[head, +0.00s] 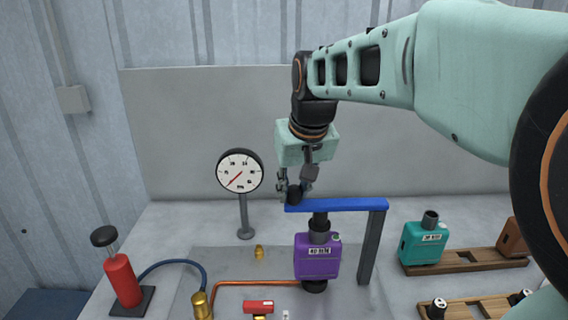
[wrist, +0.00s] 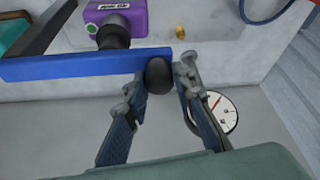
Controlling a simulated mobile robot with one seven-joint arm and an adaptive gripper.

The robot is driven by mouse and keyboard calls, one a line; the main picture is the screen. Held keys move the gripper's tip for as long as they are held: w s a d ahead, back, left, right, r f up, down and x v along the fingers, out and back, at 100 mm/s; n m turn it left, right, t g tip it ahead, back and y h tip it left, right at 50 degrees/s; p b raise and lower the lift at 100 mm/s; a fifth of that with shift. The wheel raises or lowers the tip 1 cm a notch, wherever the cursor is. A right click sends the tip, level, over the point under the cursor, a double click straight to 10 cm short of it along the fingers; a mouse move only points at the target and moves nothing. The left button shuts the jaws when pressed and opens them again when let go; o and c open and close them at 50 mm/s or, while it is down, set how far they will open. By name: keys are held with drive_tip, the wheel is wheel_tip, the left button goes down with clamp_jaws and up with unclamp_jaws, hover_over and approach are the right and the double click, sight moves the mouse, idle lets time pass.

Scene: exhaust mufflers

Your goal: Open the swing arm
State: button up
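The swing arm is a blue bar (head: 345,204) on a grey post (head: 372,248). It lies across above a purple muffler (head: 318,258) with a black neck. The blue bar (wrist: 70,66) also crosses the wrist view, with the purple muffler (wrist: 130,18) beyond it. A black knob (wrist: 158,74) sits at the bar's free end. My gripper (head: 297,187) is at that end, pointing down. In the wrist view my gripper (wrist: 160,80) has one finger on each side of the knob, both seeming to touch it. The knob's contact sides are partly hidden.
A round gauge (head: 240,170) on a stand is left of my gripper. A red hand pump (head: 122,278) with a blue hose stands at the left. A teal muffler (head: 424,242) is on a wooden rack at the right. A grey panel stands behind.

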clamp_jaws()
drive_tip(key=shift+w, duration=0.15)
